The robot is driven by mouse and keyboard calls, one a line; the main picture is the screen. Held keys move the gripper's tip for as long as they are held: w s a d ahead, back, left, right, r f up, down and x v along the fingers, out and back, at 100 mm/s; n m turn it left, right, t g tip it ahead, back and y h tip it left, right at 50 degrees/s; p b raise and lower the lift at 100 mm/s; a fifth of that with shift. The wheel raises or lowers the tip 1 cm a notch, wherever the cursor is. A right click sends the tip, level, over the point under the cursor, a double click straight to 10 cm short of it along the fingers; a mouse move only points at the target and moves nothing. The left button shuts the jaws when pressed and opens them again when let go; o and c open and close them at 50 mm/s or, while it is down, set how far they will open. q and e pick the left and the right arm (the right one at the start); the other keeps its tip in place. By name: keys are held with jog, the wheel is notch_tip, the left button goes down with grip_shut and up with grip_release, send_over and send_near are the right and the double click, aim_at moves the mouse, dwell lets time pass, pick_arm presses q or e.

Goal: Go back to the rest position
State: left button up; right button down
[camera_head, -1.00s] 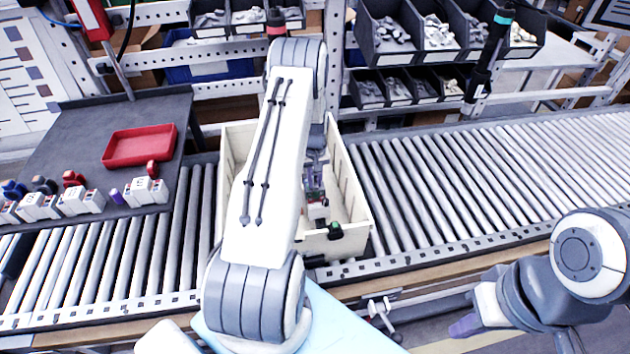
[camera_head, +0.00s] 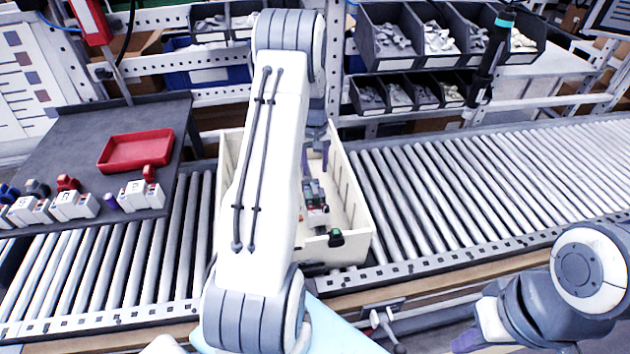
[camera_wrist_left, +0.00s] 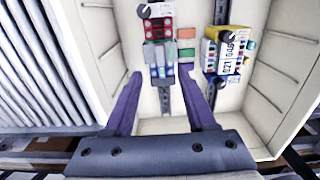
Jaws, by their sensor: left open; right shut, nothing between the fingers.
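My left arm reaches over a cream bin (camera_head: 355,215) on the roller conveyor. My left gripper (camera_wrist_left: 161,80) is open and empty, its purple fingers spread over the bin's inside. In the left wrist view, a red and grey module with a black knob (camera_wrist_left: 157,40) and a yellow and white device (camera_wrist_left: 228,52) sit in the bin beyond the fingertips, apart from them. In the head view, my left arm hides part of the bin. My right gripper (camera_head: 478,332) is shut and empty at the lower right, in front of the conveyor and partly cut off by the picture edge.
A dark table (camera_head: 80,125) at the left holds a red tray (camera_head: 136,151) and several white modules (camera_head: 75,205). Black parts boxes (camera_head: 405,60) stand on the rack behind. A dark hanging tool (camera_head: 488,65) is at the upper right. The conveyor rollers (camera_head: 480,180) right of the bin are clear.

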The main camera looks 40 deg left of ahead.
pick_arm(q)
jog(key=shift+r, duration=0.9)
jog(key=s+d+r+m, duration=0.2)
jog(key=d+r+m, duration=0.25)
jog(key=d, duration=0.85)
jog(key=s+d+r+m, duration=0.25)
jog(key=d+r, duration=0.35)
jog(key=d, duration=0.7)
jog(key=s+d+r+m, duration=0.1)
jog(key=s+d+m, duration=0.2)
jog(key=s, duration=0.4)
jog(key=s+d+r+m, duration=0.1)
jog(key=s+d+m, duration=0.2)
jog(key=s+d, duration=0.2)
jog(key=s+d+r+m+h, duration=0.1)
jog(key=s+d+m, duration=0.3)
jog(key=s, duration=0.7)
jog(key=shift+r+b, duration=0.2)
jog(key=shift+b, duration=0.1)
jog(key=shift+s, duration=0.15)
